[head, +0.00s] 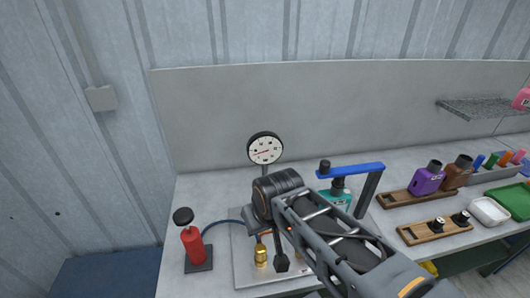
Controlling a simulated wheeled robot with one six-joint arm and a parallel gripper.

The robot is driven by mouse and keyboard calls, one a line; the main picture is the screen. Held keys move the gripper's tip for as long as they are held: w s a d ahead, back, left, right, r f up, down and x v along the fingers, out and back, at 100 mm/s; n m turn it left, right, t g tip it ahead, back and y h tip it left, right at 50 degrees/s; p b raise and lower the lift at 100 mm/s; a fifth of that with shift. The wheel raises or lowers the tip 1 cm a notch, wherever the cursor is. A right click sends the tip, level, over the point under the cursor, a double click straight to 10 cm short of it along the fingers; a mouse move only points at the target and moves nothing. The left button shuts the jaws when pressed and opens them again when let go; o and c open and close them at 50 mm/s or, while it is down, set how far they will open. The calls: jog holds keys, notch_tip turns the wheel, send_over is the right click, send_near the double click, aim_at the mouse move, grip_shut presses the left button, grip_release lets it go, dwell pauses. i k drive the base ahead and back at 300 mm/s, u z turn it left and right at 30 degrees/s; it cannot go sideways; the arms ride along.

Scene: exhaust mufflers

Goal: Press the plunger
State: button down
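The plunger is a black round knob (183,216) on top of a red pump cylinder (193,246). It stands raised above the cylinder on a dark square base at the left of the bench. My gripper (281,264) hangs below my dark wrist, to the right of the pump and apart from it. It is over the metal plate, near a brass fitting (261,255). Its fingers are small and partly hidden, so I cannot tell whether it is open or shut. A teal muffler (337,196) with a black neck is partly hidden behind my arm.
A dial gauge (265,148) stands behind my wrist. A blue hose (222,223) runs right from the pump. A blue-topped clamp (350,170) rises by the teal muffler. Wooden racks (404,198) and trays are at right. Bench behind the pump is clear.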

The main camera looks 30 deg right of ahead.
aim_at(183, 216)
jog(key=k, duration=1.35)
jog(key=u, duration=0.7)
jog(key=i, duration=1.35)
jog(key=z, duration=0.2)
